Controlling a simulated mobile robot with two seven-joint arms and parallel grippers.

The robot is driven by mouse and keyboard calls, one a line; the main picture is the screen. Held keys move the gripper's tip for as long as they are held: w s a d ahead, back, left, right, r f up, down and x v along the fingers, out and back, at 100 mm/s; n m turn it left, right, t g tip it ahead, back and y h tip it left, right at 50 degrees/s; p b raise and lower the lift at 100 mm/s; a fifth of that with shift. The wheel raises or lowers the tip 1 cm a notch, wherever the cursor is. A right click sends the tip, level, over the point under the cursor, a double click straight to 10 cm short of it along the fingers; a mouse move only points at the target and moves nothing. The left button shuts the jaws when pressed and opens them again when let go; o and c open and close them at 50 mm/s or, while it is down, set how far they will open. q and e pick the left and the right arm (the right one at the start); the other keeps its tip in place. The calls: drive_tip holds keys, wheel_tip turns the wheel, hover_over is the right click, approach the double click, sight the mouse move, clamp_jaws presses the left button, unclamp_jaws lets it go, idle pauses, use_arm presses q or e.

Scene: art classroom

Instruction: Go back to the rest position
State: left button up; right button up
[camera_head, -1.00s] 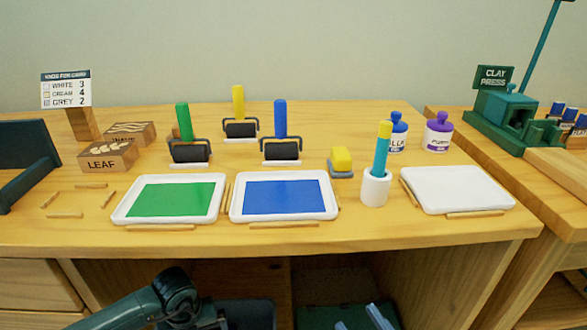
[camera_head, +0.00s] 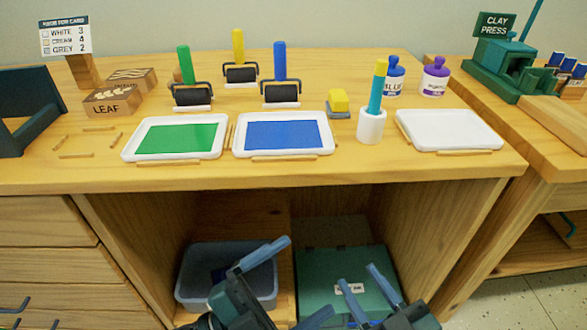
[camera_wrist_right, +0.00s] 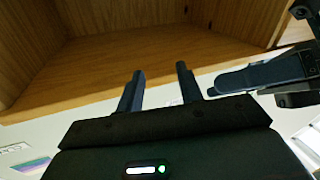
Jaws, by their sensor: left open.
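My left gripper (camera_head: 308,277) is low in the head view, in front of the open shelf under the table. Its blue-tipped fingers are wide apart and empty. My right gripper (camera_head: 357,276) is close beside it on the right, its two fingers apart with nothing between them. In the right wrist view my right gripper (camera_wrist_right: 161,74) shows two parallel dark fingers with an empty gap. A finger that looks like my left gripper's reaches in from the right there, near the right fingers; whether they touch cannot be told.
The wooden table (camera_head: 330,172) holds a green ink tray (camera_head: 128,152), a blue ink tray (camera_head: 238,148), several rollers and a white tray (camera_head: 450,130). Below, a grey-blue bin (camera_head: 183,285) and a green box (camera_head: 330,262) sit behind my grippers. Drawers (camera_head: 45,225) are at left.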

use_arm(q)
drive_tip(key=a+f+n+t+y, duration=0.4)
drive_tip(key=a+n+t+y, duration=0.2)
drive_tip(key=a+n+y, duration=0.75)
wheel_tip(320, 180, up, 12)
drive_tip(key=s+n+g+y+p, duration=0.1)
drive_tip(key=n+g+p, duration=0.4)
drive_tip(key=p, duration=2.5)
drive_tip(key=shift+a+f+g+y, duration=0.2)
drive_tip(key=shift+a+g+y, duration=0.15)
drive_tip(key=shift+y, duration=0.2)
use_arm(e)
drive_tip(key=s+d+r+m+g+h, duration=0.1)
drive_tip(key=d+r+m+g+h, duration=0.1)
drive_tip(key=r, duration=0.3)
drive_tip(key=s+d+r+m+g+h, duration=0.1)
drive_tip(key=r+g, duration=0.3)
drive_tip(key=r, duration=0.2)
drive_tip(key=shift+d+m+h, duration=0.35)
drive_tip(key=shift+m+h, duration=0.05)
use_arm(q)
drive_tip(key=shift+f, duration=0.1)
use_arm(e)
drive_tip(key=shift+f, duration=0.15)
